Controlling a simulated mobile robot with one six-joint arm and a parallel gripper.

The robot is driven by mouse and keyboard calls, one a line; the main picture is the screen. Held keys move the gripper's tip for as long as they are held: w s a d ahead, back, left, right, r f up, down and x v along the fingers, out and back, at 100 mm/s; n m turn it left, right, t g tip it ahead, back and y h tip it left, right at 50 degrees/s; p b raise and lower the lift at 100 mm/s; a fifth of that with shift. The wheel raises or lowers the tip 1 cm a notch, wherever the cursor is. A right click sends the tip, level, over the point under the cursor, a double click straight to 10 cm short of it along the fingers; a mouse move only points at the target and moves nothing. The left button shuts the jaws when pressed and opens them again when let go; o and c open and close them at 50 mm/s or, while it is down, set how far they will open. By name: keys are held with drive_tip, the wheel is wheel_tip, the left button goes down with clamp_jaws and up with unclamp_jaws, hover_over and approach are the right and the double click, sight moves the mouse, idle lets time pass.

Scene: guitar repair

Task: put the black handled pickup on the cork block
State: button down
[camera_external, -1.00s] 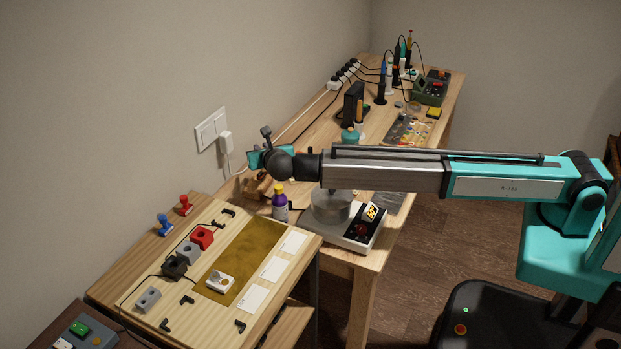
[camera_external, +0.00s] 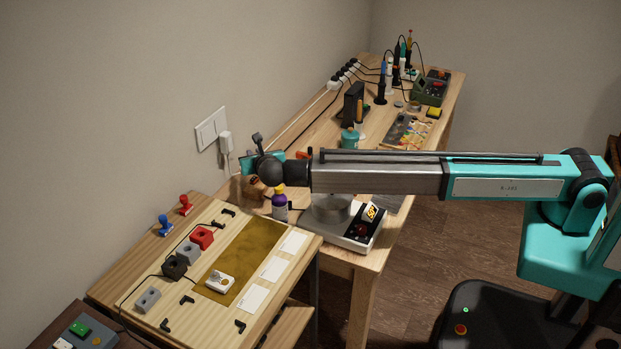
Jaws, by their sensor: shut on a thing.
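My gripper (camera_external: 264,163) is at the end of the long arm, above the near left end of the back bench, partly hidden by its own dark round wrist. Teal parts of it show to either side of the wrist. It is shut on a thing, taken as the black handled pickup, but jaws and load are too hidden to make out. A brown object (camera_external: 253,189) lies just below the gripper; I cannot tell whether it is the cork block. Whether it touches the gripper is unclear.
A purple bottle (camera_external: 279,205) stands close below the wrist. A scale with a round metal pan (camera_external: 331,208) is under the arm. On the front bench are red, grey and black blocks and a brass-coloured mat (camera_external: 256,247) with a white piece (camera_external: 220,281). Two stamps (camera_external: 184,205) stand by the wall.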

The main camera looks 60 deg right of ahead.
drive_tip(key=shift+f, duration=0.6)
drive_tip(key=shift+f, duration=0.1)
drive_tip(key=c, duration=1.7)
unclamp_jaws()
drive_tip(key=shift+c, duration=0.2)
drive_tip(key=b+v, duration=0.1)
drive_tip(key=v, duration=1.1)
drive_tip(key=shift+b, duration=0.35)
